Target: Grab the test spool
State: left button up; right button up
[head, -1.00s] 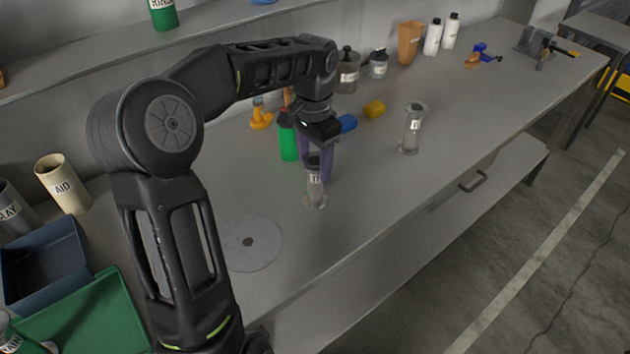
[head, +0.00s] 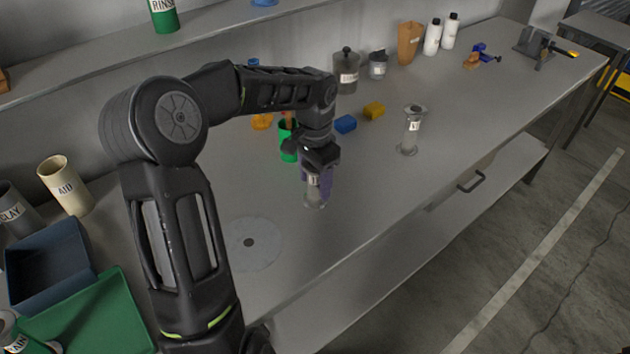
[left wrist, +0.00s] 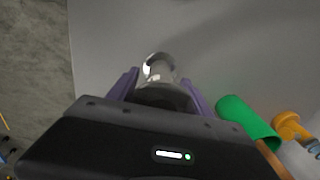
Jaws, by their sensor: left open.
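A grey spool (head: 315,198) with flanged ends and a partly hidden label stands upright near the front of the bench. My left gripper (head: 317,180) points down over it, with its purple fingers open on either side of its upper part. In the left wrist view, the spool (left wrist: 158,70) lies between the two open fingers (left wrist: 160,92); I cannot tell whether they touch it. A second, similar spool (head: 411,132) stands upright to the right, clear of the gripper. Its label is too small to read fully. My right gripper is not in view.
A flat grey disc (head: 250,243) lies at left front. Blue (head: 48,265) and green (head: 100,318) trays sit at far left. The right front bench is clear.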

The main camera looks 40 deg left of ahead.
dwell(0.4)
pick_arm(q)
jog(key=c, duration=1.2)
jog(key=shift+o, duration=0.2)
jog(key=shift+r, duration=0.1)
notch_tip(320, 180, up, 10)
jog(key=shift+f+b, duration=0.1)
jog(key=shift+b, duration=0.5)
